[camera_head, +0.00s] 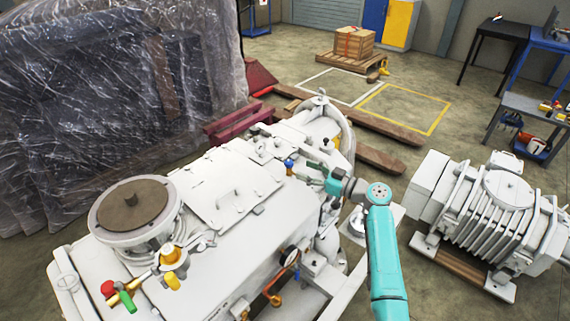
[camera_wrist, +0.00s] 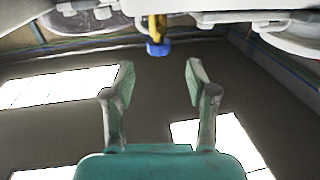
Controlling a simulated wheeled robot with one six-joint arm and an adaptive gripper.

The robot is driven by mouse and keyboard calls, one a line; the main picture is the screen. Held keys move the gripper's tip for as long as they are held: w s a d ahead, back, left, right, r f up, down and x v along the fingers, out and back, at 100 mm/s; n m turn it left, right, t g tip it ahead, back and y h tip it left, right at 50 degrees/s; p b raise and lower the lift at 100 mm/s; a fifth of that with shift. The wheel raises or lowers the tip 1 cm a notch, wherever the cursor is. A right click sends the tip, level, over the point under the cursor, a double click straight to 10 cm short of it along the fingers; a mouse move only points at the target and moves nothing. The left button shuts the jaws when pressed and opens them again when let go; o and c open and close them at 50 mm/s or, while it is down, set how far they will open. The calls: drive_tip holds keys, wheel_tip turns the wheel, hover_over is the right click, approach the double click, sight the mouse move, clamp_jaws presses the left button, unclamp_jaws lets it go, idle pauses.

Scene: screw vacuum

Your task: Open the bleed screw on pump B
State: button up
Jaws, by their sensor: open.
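A large white pump (camera_head: 225,255) fills the middle of the head view. A small blue knob (camera_head: 289,163) sits on its far right side. In the wrist view the blue knob (camera_wrist: 158,48) hangs on a yellow stem. My gripper (camera_head: 312,172) is open just right of the knob in the head view. In the wrist view my gripper (camera_wrist: 160,78) has its two fingers spread, with nothing between the tips. The knob shows beyond the tips, roughly centred between them. No label tells which pump is B or which part is the bleed screw.
Red (camera_head: 107,288), green and yellow knobs sit by a brass fitting at the pump's left. A gauge (camera_head: 289,256) stands at its right side. A ribbed white machine (camera_head: 490,215) stands at right. A plastic-wrapped load (camera_head: 110,90) blocks the left. Floor behind is partly open.

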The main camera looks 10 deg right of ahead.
sight(289, 162)
drive_tip(key=x, duration=0.7)
drive_tip(key=shift+w, duration=0.1)
clamp_jaws()
